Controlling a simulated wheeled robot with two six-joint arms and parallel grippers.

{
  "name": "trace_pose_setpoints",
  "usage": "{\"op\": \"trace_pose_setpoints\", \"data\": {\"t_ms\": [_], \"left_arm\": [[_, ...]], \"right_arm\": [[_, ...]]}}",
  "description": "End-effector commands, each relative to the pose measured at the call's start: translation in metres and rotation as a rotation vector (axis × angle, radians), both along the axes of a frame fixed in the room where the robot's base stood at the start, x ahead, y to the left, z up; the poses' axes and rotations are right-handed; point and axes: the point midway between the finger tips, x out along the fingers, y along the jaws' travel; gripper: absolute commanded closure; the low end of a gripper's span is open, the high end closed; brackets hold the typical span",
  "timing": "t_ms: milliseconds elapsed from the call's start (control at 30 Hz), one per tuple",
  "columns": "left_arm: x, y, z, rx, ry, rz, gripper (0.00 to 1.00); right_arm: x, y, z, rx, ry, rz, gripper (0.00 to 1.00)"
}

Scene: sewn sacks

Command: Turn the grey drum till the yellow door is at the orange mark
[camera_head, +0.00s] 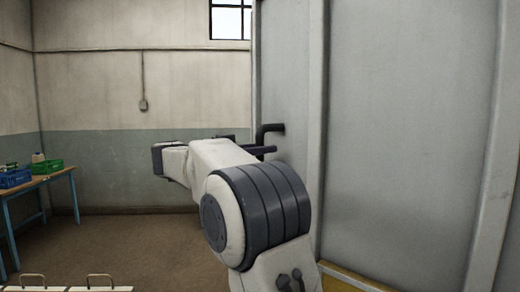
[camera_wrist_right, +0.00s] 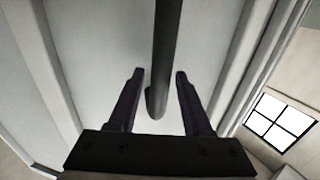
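The grey drum (camera_head: 410,130) fills the right side of the head view, with upright ribs on its wall. A black bar handle (camera_head: 272,128) sticks out from its left part. My right gripper (camera_head: 264,150) is at this handle, partly hidden behind my own arm. In the right wrist view the fingers of the right gripper (camera_wrist_right: 158,76) are open, with the handle (camera_wrist_right: 166,40) running between them and gaps showing at its sides. The yellow door and the orange mark are not seen in either view. My left gripper is not in view.
A blue-legged table (camera_head: 60,178) with a green crate (camera_head: 47,167) and a blue crate (camera_head: 14,178) stands at the far left. A yellow strip (camera_head: 345,277) lies at the drum's foot. The brown floor (camera_head: 120,240) between is clear.

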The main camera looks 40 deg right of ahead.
Motion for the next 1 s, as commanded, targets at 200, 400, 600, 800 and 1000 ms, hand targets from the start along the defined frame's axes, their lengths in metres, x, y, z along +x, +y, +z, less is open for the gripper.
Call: {"op": "trace_pose_setpoints", "data": {"t_ms": [200,400,600,800,1000], "left_arm": [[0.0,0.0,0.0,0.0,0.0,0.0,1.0],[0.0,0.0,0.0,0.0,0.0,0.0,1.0],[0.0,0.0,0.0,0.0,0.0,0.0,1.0],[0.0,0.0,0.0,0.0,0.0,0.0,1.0],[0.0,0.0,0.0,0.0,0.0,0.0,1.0]], "right_arm": [[0.0001,0.0004,0.0,0.0,0.0,0.0,1.0],[0.0001,0.0005,0.0,0.0,0.0,0.0,1.0],[0.0002,0.0005,0.0,0.0,0.0,0.0,1.0],[0.0002,0.0006,-0.0001,0.0,0.0,0.0,1.0],[0.0002,0.0006,-0.0001,0.0,0.0,0.001,1.0]]}}
